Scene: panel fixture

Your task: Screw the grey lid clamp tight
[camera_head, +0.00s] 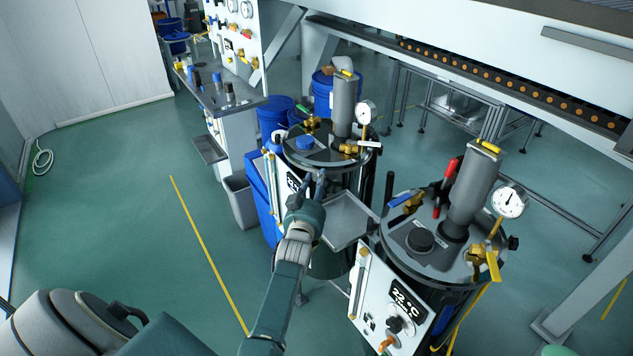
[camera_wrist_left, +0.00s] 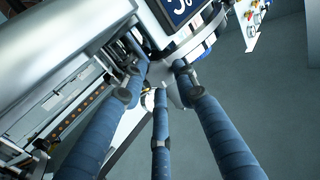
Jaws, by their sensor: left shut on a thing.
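My left gripper (camera_head: 318,180) reaches to the front rim of the far vessel's dark lid (camera_head: 322,153). In the left wrist view its three blue fingers (camera_wrist_left: 160,88) close in around a small pale grey piece (camera_wrist_left: 174,99), mostly hidden between the fingertips. It appears to be the grey lid clamp; its thread and how tight it sits cannot be seen. The far lid carries a blue cap (camera_head: 305,143), a grey cylinder (camera_head: 344,105), brass valves and a white gauge (camera_head: 366,112). My right gripper is not in view.
A second vessel (camera_head: 420,239) with a red-handled valve (camera_head: 446,187), gauge (camera_head: 508,202) and control panel (camera_head: 388,307) stands close on the right. A metal tray (camera_head: 347,220) sits between the vessels.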

